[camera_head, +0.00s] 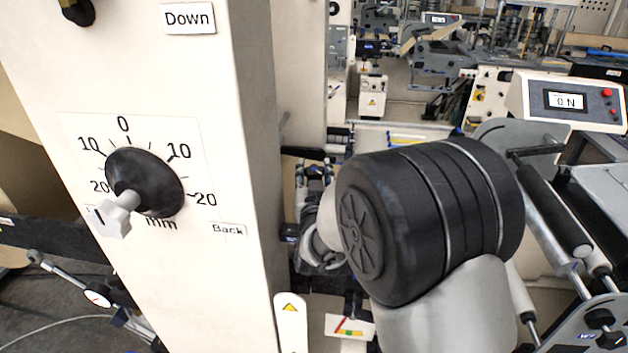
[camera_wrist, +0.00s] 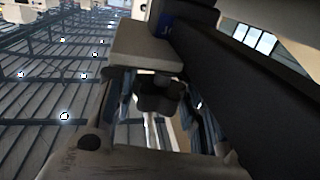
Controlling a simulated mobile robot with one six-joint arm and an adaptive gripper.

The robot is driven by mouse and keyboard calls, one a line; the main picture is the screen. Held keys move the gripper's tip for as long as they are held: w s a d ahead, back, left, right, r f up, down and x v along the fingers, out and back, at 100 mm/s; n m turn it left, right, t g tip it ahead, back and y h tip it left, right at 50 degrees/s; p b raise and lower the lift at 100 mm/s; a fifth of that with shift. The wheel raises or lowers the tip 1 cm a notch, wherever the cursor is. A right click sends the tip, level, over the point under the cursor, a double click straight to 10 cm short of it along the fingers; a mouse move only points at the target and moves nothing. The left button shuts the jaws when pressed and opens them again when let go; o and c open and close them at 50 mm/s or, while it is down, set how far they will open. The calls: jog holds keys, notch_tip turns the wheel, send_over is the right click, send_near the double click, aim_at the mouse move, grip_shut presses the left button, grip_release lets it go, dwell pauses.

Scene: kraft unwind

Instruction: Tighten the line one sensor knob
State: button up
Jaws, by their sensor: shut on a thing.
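A small black knob (camera_wrist: 158,93) shows in the wrist view, below a grey bracket (camera_wrist: 145,45). I take it for the sensor knob, but no label on it is readable. My gripper (camera_wrist: 158,115) has its fingers on either side of the knob and is shut on it. In the head view my own arm's large black joint covers the middle right, and the knob and fingertips cannot be made out there.
A cream machine column (camera_head: 215,270) stands at the left, with a black dial knob (camera_head: 147,182) marked in mm. A dark beam (camera_wrist: 235,85) runs close beside my gripper.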

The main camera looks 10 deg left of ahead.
jog(key=shift+w+r+h, duration=0.15)
jog(key=shift+r+h, duration=0.15)
jog(key=shift+r, duration=0.3)
jog(key=o, duration=1.1)
jog(key=shift+f, duration=0.3)
jog(key=shift+s, duration=0.2)
jog(key=shift+s+f, duration=0.1)
jog(key=shift+s, duration=0.15)
jog(key=s, duration=0.3)
jog(key=s+d, duration=0.1)
jog(key=s, duration=0.7)
jog(key=shift+s+d, duration=0.15)
